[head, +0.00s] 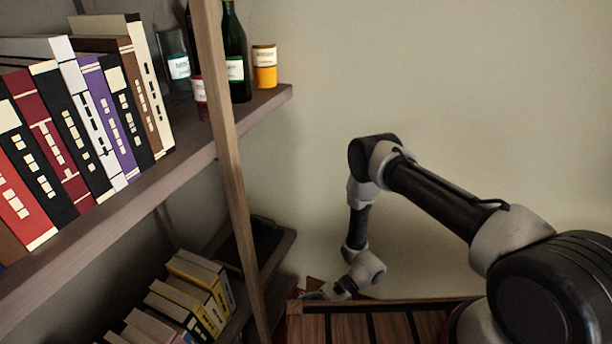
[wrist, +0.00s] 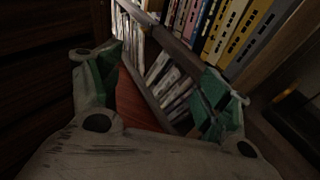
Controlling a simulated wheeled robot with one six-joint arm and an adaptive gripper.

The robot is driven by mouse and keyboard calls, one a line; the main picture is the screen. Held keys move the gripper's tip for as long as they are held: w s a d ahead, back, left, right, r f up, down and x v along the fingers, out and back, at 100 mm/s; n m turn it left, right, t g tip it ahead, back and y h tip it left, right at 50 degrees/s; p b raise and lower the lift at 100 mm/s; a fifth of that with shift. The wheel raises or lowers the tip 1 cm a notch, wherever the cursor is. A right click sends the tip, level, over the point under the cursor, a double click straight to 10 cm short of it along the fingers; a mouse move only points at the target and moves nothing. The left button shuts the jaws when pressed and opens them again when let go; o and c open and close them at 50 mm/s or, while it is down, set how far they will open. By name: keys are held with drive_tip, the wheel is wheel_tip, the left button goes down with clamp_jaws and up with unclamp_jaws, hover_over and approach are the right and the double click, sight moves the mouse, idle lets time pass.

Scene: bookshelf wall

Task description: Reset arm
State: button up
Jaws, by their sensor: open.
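My arm reaches down beside the bookshelf in the head view, bent at the elbow. My gripper (wrist: 155,92) shows in the wrist view with its two green-padded fingers wide apart. A reddish-brown surface (wrist: 137,105) lies beyond the gap between them; I cannot tell what it is. No finger is seen closed on anything. In the head view the gripper end is low, by the wooden slatted surface, and its fingers are too small and partly hidden to make out.
An upper shelf (head: 120,192) holds several upright books (head: 75,130), bottles (head: 235,50) and an orange-labelled jar (head: 264,66). A wooden post (head: 228,150) stands in front. Lower books (head: 195,290) and a slatted wooden surface (head: 375,326) are below. The wall area right of the shelf is clear.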

drive_tip(key=w+d+r+n+t+h, duration=0.1)
drive_tip(key=w+d+r+n+h, duration=0.2)
drive_tip(key=d+r, duration=0.6)
drive_tip(key=w+d+r+n+h, duration=0.1)
drive_tip(key=d+r+n+h, duration=0.4)
drive_tip(key=r, duration=0.8)
drive_tip(key=w+d+r+n+t+h, duration=0.1)
drive_tip(key=w+d+r+n+h, duration=0.15)
drive_tip(key=d+r, duration=0.7)
drive_tip(key=s+d+r+t, duration=0.3)
drive_tip(key=d+r, duration=0.1)
drive_tip(key=r, duration=0.4)
drive_tip(key=s+d+r+n+t+h, duration=0.1)
drive_tip(key=s+d+r+t, duration=0.2)
drive_tip(key=r, duration=0.6)
drive_tip(key=s+d+r+t+h, duration=0.1)
drive_tip(key=s+d+r+t, duration=0.2)
drive_tip(key=d+r+t, duration=0.2)
wheel_tip(320, 180, up, 4)
drive_tip(key=shift+s+d+f, duration=0.25)
drive_tip(key=shift+s+d, duration=0.15)
